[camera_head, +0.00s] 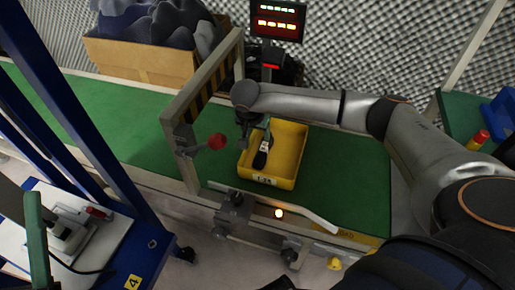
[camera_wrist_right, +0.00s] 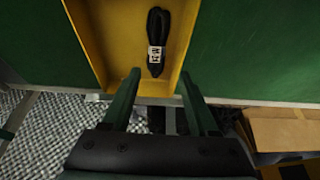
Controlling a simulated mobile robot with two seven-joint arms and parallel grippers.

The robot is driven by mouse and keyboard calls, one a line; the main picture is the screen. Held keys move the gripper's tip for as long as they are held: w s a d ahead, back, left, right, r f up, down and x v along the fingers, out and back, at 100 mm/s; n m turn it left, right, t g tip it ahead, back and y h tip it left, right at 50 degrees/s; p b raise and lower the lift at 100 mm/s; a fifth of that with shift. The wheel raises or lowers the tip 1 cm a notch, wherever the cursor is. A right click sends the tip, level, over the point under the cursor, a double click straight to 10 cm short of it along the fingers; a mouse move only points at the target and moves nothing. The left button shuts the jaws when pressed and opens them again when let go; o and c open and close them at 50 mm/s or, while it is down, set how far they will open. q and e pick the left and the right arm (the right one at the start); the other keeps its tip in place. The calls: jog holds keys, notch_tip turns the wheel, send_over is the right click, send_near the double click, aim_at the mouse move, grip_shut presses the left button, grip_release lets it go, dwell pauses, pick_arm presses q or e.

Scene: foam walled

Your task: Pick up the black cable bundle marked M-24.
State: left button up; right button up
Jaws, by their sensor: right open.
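The black cable bundle (camera_head: 261,157) lies in a yellow bin (camera_head: 290,150) on the green surface. In the right wrist view the bundle (camera_wrist_right: 158,27) is a long folded loop with a white label around it near the lower end; its marking is too small to read surely. My right gripper (camera_head: 250,133) is above the far left part of the bin. Its green fingers (camera_wrist_right: 160,76) are apart and empty. In the wrist view they point toward the bundle, whose labelled end lies ahead between their lines.
A striped gate frame (camera_head: 203,88) with a red knob (camera_head: 217,141) stands left of the bin. A cardboard box (camera_head: 140,58) with dark foam and a lit display (camera_head: 277,20) are behind. The green surface right of the bin is bare.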

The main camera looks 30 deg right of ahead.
jog(key=b, duration=0.2)
send_over(263, 147)
jog(key=s+a, duration=0.1)
jog(key=a, duration=0.1)
notch_tip(263, 147, down, 6)
jog(key=shift+d+f, duration=0.15)
jog(key=shift+f, duration=0.05)
jog(key=b+x, duration=0.1)
jog(key=x, duration=0.1)
jog(key=b+x, duration=0.1)
jog(key=x, duration=0.1)
jog(key=shift+s+d+f+b, duration=0.1)
jog(key=shift+s+f+b, duration=0.05)
jog(key=shift+f+b, duration=0.15)
jog(key=shift+d+f, duration=0.1)
jog(key=shift+f, duration=0.2)
pick_arm(q)
jog(key=shift+n, duration=0.5)
notch_tip(263, 147, down, 5)
jog(key=shift+d+f, duration=0.1)
jog(key=shift+d, duration=0.05)
pick_arm(e)
grip_shut()
jog(key=shift+r, duration=0.1)
